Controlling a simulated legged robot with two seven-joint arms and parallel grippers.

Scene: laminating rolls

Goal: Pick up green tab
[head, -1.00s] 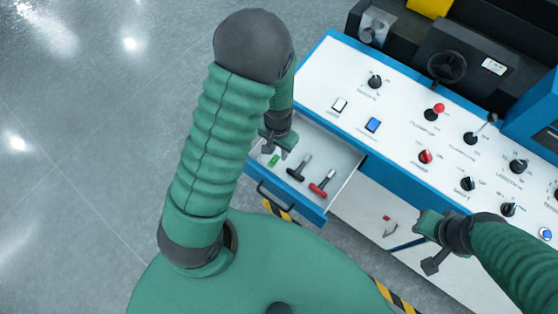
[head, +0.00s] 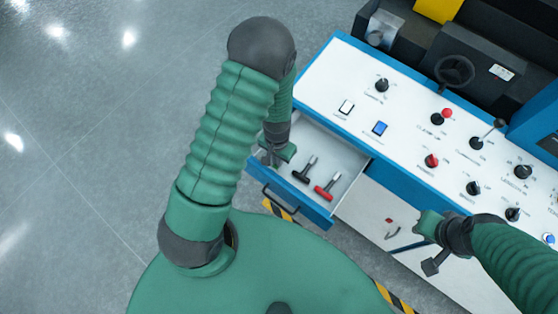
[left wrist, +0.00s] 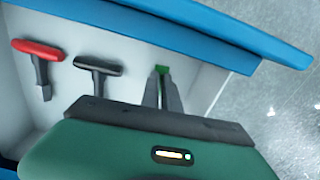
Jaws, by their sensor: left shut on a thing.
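The green tab (left wrist: 162,69) shows in the left wrist view as a small green piece between the fingertips. My left gripper (left wrist: 162,80) is shut on it, inside the open drawer (head: 342,184). In the head view the left gripper (head: 271,161) is at the left side of the drawer, and the tab is hidden there by the gripper. My right gripper (head: 429,250) is over the lower cabinet front, away from the drawer. I cannot tell whether its jaws are open.
A black-handled tool (head: 303,174) and a red-handled tool (head: 326,189) lie in the drawer to the right of the left gripper. The white control panel (head: 345,80) with knobs and buttons is above the drawer. Open floor (head: 90,160) is at the left.

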